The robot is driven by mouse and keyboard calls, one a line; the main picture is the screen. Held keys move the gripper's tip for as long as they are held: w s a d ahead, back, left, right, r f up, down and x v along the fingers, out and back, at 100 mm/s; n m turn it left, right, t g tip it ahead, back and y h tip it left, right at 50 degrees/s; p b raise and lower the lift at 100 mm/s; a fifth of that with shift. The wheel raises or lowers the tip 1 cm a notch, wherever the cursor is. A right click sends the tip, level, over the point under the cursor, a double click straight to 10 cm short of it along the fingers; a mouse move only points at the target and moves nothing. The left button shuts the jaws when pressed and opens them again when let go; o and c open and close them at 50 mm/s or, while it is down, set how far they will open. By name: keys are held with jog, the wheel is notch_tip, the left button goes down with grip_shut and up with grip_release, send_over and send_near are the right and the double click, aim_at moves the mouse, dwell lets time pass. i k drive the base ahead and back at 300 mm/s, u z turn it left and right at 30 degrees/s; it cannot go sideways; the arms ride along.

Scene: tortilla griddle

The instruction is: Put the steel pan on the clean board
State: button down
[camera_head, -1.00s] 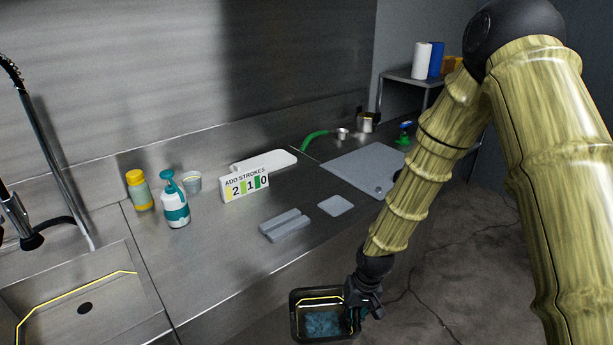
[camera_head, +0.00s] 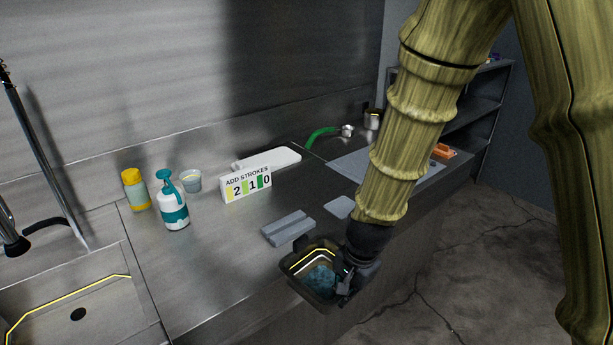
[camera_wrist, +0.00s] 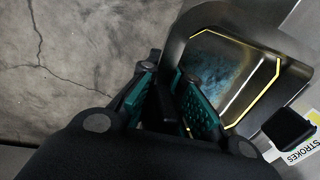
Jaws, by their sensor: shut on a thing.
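The steel pan (camera_head: 293,270) is a dark-rimmed rectangular pan with a bluish patch on its inner floor. My gripper (camera_head: 346,282) is shut on its right rim and holds it, tilted, at the counter's front edge. In the wrist view the pan (camera_wrist: 182,38) lies to the right of the teal-padded fingers (camera_wrist: 168,80); the exact grip is partly hidden. A large grey board (camera_head: 349,166) lies flat farther right on the counter, partly hidden by my arm. A white board (camera_head: 270,159) lies at the back. I cannot tell which is the clean board.
A grey grooved block (camera_head: 288,228) and a small grey square (camera_head: 340,207) lie just behind the pan. An orange item (camera_head: 442,151) is beyond the grey board.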

aim_at(306, 179)
jog(key=i, duration=1.35)
